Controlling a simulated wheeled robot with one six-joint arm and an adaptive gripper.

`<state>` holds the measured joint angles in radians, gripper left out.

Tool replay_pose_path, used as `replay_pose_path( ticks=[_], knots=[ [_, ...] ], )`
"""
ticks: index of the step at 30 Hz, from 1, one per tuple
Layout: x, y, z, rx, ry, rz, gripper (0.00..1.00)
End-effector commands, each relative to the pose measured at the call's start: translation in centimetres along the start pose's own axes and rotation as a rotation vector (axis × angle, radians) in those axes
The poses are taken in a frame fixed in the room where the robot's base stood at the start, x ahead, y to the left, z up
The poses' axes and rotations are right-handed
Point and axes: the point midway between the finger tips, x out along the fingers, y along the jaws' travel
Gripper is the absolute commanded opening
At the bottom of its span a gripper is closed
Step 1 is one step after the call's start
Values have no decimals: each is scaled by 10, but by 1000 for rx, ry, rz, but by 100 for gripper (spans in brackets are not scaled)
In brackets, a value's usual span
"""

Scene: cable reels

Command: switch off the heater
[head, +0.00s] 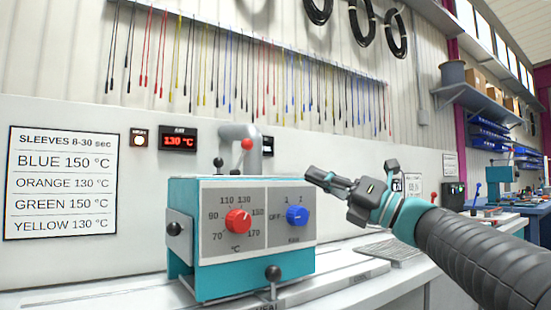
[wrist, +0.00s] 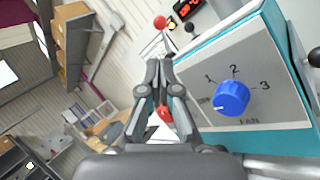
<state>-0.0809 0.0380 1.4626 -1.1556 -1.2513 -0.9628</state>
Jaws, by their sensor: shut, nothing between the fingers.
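The heater (head: 207,282) is a teal box with a grey front panel on the bench. Its red temperature knob (head: 238,220) is on the left of the panel, its mark seemingly toward the upper right. Its blue fan knob (head: 297,215) is on the right, with OFF, 1, 2 and 3 around it. In the wrist view the blue knob (wrist: 231,98) has its white mark at the lower left, on the OFF side. My gripper (head: 318,176) is shut and empty, up and right of the blue knob, apart from it. The gripper (wrist: 155,68) also shows left of the panel.
A red display (head: 179,140) reads 130 °C beside a lit lamp (head: 139,140). A grey pipe (head: 240,133) with a red ball rises behind the box. A black ball handle (head: 273,272) sticks out below the panel. A sleeve chart (head: 61,183) hangs left.

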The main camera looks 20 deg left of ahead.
Motion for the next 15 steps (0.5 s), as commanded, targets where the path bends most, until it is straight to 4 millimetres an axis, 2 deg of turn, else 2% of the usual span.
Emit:
replay_pose_path(
  ticks=[5, 15],
  knots=[
    [20, 1, 1, 2, 1, 3, 0],
    [83, 2, 1, 2, 2, 3, 0]
  ],
)
